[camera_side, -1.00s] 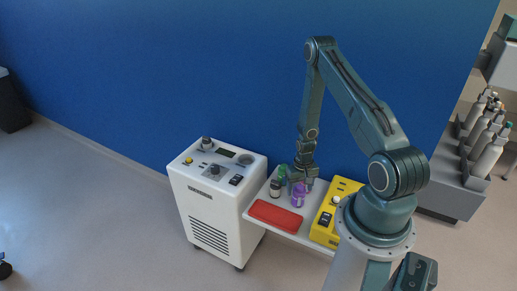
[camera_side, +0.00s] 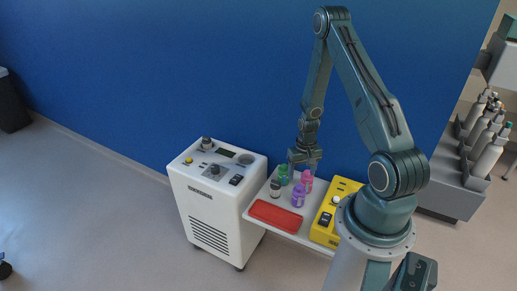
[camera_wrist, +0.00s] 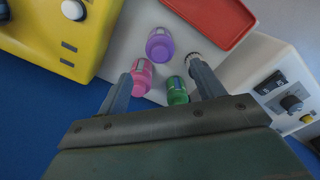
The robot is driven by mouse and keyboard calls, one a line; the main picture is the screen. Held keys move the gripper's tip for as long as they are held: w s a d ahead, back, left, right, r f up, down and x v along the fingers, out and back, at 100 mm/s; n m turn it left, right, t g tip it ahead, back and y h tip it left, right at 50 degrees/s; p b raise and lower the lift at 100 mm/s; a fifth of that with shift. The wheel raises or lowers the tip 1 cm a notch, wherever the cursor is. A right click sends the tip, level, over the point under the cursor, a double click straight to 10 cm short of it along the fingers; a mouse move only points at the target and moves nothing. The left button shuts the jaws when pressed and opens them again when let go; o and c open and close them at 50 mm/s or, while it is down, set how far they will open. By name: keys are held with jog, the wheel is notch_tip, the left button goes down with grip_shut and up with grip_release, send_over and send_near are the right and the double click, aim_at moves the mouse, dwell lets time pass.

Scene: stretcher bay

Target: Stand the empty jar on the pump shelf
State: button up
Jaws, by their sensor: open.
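Several small jars stand upright on the white shelf (camera_side: 313,213): a green one (camera_side: 283,174), a pink one (camera_side: 307,181), a purple one (camera_side: 298,196) and a greyish, dark-bodied one (camera_side: 275,188). I cannot tell by sight which is empty. My gripper (camera_side: 304,168) is open and empty, just above the pink and green jars. In the wrist view its fingers (camera_wrist: 161,75) point down toward the shelf, with the pink jar (camera_wrist: 142,76) and green jar (camera_wrist: 177,92) between them in the picture. The greyish jar (camera_wrist: 192,59) is partly hidden by the right finger.
A red tray (camera_side: 275,216) lies along the shelf's front left. A yellow device (camera_side: 325,226) with a knob sits at the shelf's right. A white cabinet (camera_side: 212,208) with controls stands left of the shelf. The blue wall (camera_side: 180,80) is close behind.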

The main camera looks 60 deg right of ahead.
jog(key=shift+r, duration=2.05)
jog(key=shift+r, duration=0.1)
jog(key=w+a+r+n+t, duration=0.15)
jog(key=a+r, duration=0.25)
jog(key=r, duration=0.4)
jog(key=w+a+r+n+h, duration=0.15)
jog(key=a+r, duration=0.25)
jog(key=r, duration=0.4)
jog(key=w+a+r+n+t, duration=0.1)
jog(key=w+a+r, duration=0.1)
jog(key=a+r, duration=0.45)
jog(key=s+a+r+n+t+y, duration=0.1)
jog(key=s+a+r+n+t, duration=0.2)
jog(key=s+a+r, duration=0.9)
jog(key=shift+s+r+n, duration=0.35)
jog(key=shift+r+n, duration=0.55)
jog(key=shift+n, duration=0.1)
